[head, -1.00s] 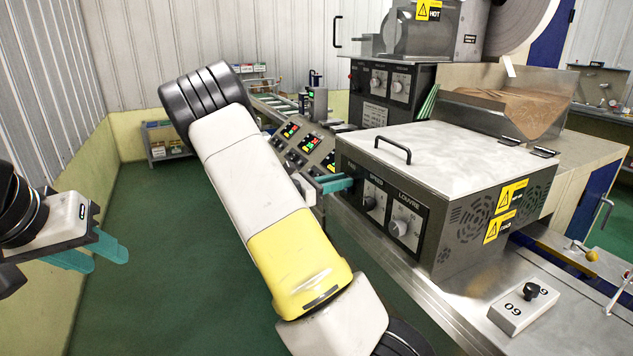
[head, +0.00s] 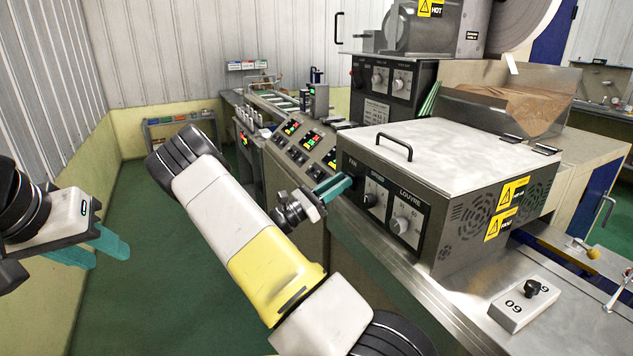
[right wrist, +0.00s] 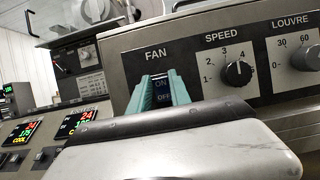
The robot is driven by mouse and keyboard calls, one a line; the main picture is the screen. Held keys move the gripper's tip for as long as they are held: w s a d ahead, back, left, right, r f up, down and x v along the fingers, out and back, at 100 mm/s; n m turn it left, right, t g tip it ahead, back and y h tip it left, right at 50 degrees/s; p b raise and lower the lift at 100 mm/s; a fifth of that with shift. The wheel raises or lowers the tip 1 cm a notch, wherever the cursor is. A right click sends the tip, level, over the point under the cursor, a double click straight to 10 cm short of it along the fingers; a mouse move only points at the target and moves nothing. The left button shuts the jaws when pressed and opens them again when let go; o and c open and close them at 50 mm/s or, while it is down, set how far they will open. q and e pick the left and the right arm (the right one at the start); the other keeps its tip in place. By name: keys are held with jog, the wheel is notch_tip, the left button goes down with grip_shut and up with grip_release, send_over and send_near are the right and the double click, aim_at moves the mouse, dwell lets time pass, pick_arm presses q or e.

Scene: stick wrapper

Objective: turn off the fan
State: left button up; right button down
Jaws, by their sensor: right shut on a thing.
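The fan switch (right wrist: 161,86) is a dark rocker marked ON above and OFF below, under the label FAN on the control box (head: 440,165). Which side is pressed in I cannot tell. My right gripper (right wrist: 161,90) has its two teal fingers at the left and right sides of the switch, shut on it. In the head view my right gripper (head: 334,187) is at the left end of the box's front panel, and its fingers hide part of the switch area. My left gripper (head: 95,248) hangs open and empty at the far left, away from the machine.
The speed knob (right wrist: 238,72) and louvre knob (right wrist: 306,57) sit right of the switch. A row of button panels (head: 300,145) lies beyond the box. Green floor (head: 130,290) is clear at left.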

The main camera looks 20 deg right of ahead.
jog(key=c, duration=1.2)
grip_release()
jog(key=v, duration=0.7)
jog(key=shift+a+f, duration=0.15)
jog(key=shift+a, duration=0.2)
jog(key=shift+s, duration=0.1)
